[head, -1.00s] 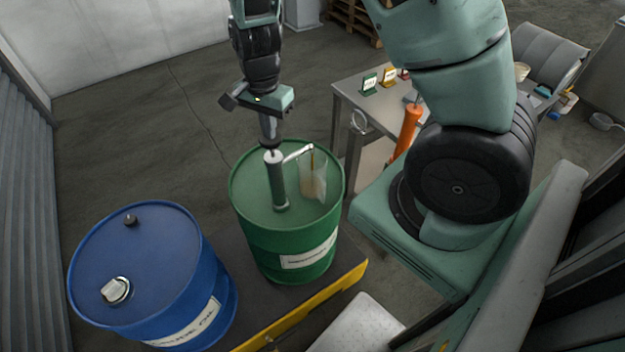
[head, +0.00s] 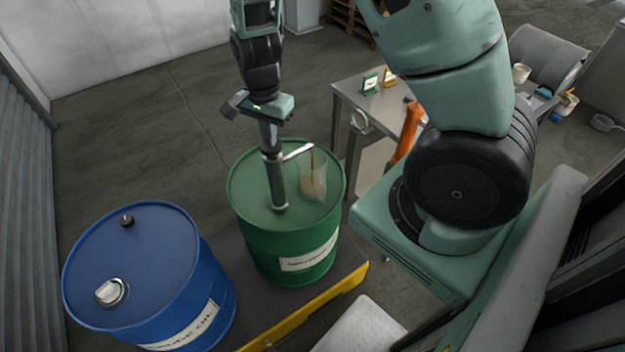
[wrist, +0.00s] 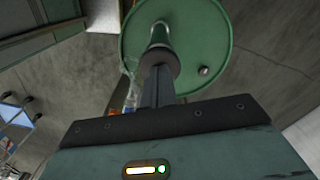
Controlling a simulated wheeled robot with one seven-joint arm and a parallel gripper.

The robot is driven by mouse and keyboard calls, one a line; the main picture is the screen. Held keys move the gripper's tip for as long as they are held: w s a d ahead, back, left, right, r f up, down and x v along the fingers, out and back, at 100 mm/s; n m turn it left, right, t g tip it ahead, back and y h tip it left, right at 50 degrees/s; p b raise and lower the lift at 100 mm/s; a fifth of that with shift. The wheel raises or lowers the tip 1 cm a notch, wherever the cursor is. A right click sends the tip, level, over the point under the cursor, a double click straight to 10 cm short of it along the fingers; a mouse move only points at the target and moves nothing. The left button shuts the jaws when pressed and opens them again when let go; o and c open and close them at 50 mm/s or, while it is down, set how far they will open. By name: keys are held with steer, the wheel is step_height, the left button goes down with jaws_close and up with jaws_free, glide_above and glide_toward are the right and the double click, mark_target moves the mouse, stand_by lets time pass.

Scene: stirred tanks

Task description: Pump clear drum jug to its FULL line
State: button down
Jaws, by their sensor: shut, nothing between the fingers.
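The green drum (head: 255,212) stands upright with a grey hand pump (head: 277,187) on its lid. The pump also shows in the wrist view (wrist: 159,36). A thin spout reaches from the pump to the right, over a clear jug (head: 319,168) at the lid's right side. The jug holds some amber-brown liquid, and a brown streak shows below the spout. Its line marks are too small to read. My gripper (head: 269,150) points down, shut and empty, at the top of the pump. Its fingertips appear to touch the pump top.
A blue drum (head: 140,260) stands at the lower left. Floor behind the drums is clear.

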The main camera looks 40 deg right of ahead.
steer(key=shift+f+b, duration=0.3)
steer(key=shift+f, duration=0.2)
step_height(320, 180, up, 8)
steer(key=p, duration=0.7)
steer(key=shift+p, duration=0.3)
steer(key=shift+f, duration=0.1)
steer(key=shift+f+b, duration=0.4)
steer(key=shift+f, duration=0.1)
steer(key=shift+f+b, duration=2.5)
steer(key=shift+f, duration=0.9)
step_height(320, 180, up, 8)
steer(key=p, duration=0.7)
steer(key=shift+f, duration=0.1)
steer(key=shift+f, duration=0.15)
